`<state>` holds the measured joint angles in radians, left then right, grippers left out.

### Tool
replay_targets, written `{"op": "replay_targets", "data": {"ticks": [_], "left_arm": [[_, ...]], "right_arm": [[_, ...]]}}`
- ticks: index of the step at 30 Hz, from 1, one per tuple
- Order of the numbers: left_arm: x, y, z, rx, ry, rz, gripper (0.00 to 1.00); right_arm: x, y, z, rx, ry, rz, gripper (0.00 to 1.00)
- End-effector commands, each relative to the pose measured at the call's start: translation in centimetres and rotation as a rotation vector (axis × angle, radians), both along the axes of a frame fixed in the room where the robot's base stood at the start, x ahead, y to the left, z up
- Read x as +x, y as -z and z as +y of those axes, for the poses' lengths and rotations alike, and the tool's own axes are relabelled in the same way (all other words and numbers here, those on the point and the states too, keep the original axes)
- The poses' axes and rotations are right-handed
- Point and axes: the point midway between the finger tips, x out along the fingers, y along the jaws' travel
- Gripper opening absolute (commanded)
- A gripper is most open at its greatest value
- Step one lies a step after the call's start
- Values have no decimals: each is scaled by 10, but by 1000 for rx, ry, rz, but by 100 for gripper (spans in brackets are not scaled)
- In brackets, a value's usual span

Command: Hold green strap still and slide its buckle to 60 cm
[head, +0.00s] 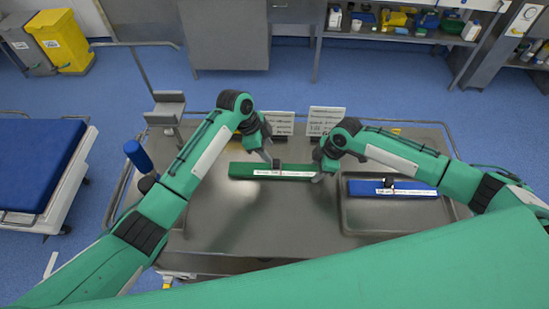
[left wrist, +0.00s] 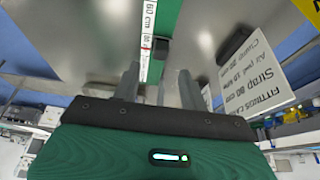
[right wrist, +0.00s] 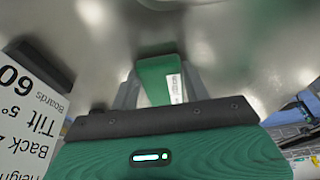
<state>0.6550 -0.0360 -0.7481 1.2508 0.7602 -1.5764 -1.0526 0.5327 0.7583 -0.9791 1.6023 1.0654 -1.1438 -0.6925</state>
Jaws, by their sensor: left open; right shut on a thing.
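The green strap (head: 240,170) lies on the metal table with a white printed scale along it. Its dark buckle (head: 276,163) sits around the strap near its middle. The left wrist view shows the strap (left wrist: 168,22), the "60 cm" print and the buckle (left wrist: 161,47) beside a red mark. My left gripper (head: 269,159) is open close to the buckle; its fingers (left wrist: 158,84) are apart with the strap's line between them. My right gripper (head: 318,171) is shut on the strap's right end, which shows between its fingers in the right wrist view (right wrist: 155,82).
A metal tray (head: 370,222) at the right holds a blue strap (head: 420,190) with its own buckle. Two printed cards (head: 325,120) (head: 280,123) stand behind the green strap. The table (head: 230,225) is clear in front of it.

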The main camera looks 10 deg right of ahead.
Motion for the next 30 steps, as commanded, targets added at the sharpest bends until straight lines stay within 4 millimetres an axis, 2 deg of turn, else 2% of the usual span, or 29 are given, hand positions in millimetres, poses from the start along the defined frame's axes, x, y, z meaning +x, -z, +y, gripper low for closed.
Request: {"op": "replay_targets", "data": {"ticks": [3,9,14,22,23,29,30], "left_arm": [[-3,22,-9,0,0,3,44],[-5,48,-20,1,-1,1,44],[-6,57,-23,1,-1,0,44],[-6,58,-23,1,0,-1,44],[-6,58,-23,1,0,-1,40],[-6,58,-23,1,-2,-2,0],[-6,58,-23,1,-2,-2,0]], "right_arm": [[0,0,0,1,0,-1,24],[0,0,0,1,0,0,24],[0,0,0,1,0,-1,24],[0,0,0,1,0,0,24],[0,0,0,1,0,-1,24],[0,0,0,1,0,-1,24],[0,0,0,1,0,-1,24]]}}
